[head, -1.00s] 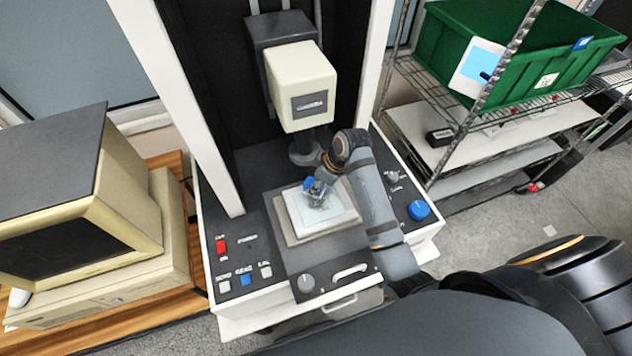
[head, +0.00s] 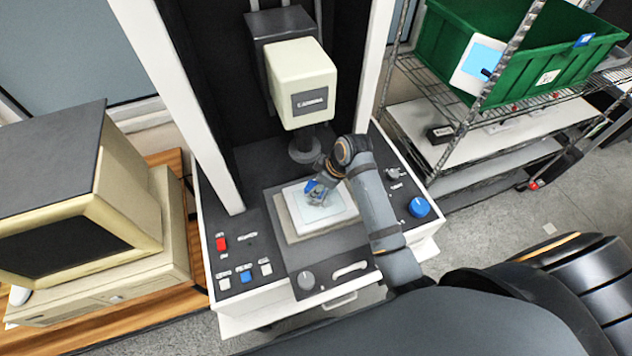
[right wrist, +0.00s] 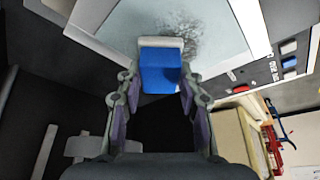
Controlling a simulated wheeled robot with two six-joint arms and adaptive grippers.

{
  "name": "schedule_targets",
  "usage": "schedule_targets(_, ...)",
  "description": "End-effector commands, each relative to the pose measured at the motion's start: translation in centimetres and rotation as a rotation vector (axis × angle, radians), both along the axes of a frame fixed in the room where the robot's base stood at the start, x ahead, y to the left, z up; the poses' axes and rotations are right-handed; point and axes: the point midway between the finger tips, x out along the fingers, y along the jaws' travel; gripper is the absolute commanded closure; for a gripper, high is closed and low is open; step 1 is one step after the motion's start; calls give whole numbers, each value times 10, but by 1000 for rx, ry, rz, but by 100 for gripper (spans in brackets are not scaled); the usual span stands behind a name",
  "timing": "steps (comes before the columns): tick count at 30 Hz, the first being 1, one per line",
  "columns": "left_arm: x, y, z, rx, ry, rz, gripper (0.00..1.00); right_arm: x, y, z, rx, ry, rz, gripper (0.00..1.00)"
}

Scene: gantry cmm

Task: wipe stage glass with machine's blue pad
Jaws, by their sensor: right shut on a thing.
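The stage glass (head: 330,208) is a pale square plate in a light frame on the machine's grey stage. It also shows in the right wrist view (right wrist: 113,30), with a dark speckled smudge (right wrist: 180,35) on it. My right gripper (head: 316,193) is over the glass, near its upper middle in the head view. In the right wrist view, my right gripper (right wrist: 158,88) is shut on the blue pad (right wrist: 160,70), which has a pale strip at its far edge, beside and partly over the smudge. Whether the pad touches the glass is hard to tell. My left gripper is not in view.
The machine's beige probe head (head: 300,85) hangs above and behind the stage. White columns flank it. Buttons, a red switch (head: 221,243) and a blue knob (head: 419,207) line the panel. A beige monitor (head: 80,195) stands left; a wire shelf with a green bin (head: 520,60) stands right.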

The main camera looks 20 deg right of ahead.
Motion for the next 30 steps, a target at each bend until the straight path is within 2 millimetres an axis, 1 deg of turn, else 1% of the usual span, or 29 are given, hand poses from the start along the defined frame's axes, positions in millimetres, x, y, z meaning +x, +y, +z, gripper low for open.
schedule_targets(2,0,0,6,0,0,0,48,-10,0,2,-1,4,0,99)
schedule_targets(6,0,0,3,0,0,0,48,-22,-1,1,-1,1,0,99)
schedule_targets(9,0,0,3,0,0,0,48,-26,-1,1,-1,1,0,99)
schedule_targets(14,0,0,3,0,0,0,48,-28,-1,1,-1,1,0,99)
schedule_targets(24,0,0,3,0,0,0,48,-60,-2,-1,-1,2,0,99)
schedule_targets(30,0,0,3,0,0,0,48,-65,-2,-2,-1,2,0,99)
